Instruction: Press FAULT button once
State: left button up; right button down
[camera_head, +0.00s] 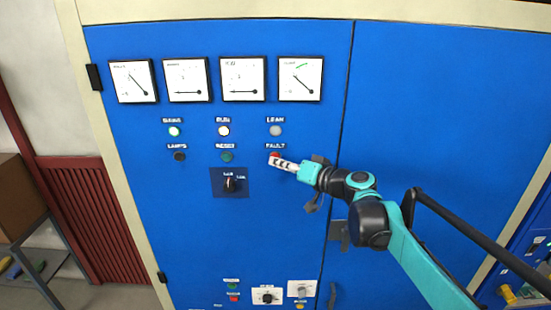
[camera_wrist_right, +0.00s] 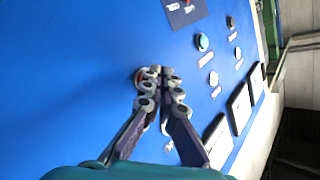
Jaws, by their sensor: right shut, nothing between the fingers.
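The FAULT button (camera_head: 275,154) is red and sits under its FAULT label (camera_head: 275,146) on the blue cabinet front. My right gripper (camera_head: 273,160) is at this button, its fingers closed together and empty, partly covering it. In the right wrist view, the closed fingertips (camera_wrist_right: 162,73) are right beside the button (camera_wrist_right: 139,77), whose reddish rim shows at their left. I cannot tell whether the fingertips touch it or whether it is pressed in. My left gripper is not in view.
The green RESET button (camera_head: 227,156) and black LAMPS button (camera_head: 180,156) are to the left. The LEAN lamp (camera_head: 275,130) is above. A selector switch (camera_head: 231,184) is lower left. Several gauges (camera_head: 300,79) line the top. A door handle (camera_head: 332,295) is below.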

jog(key=shift+w, duration=0.45)
dwell(0.5)
jog(key=shift+s, duration=0.9)
jog(key=s, duration=0.5)
dwell(0.3)
dwell(0.4)
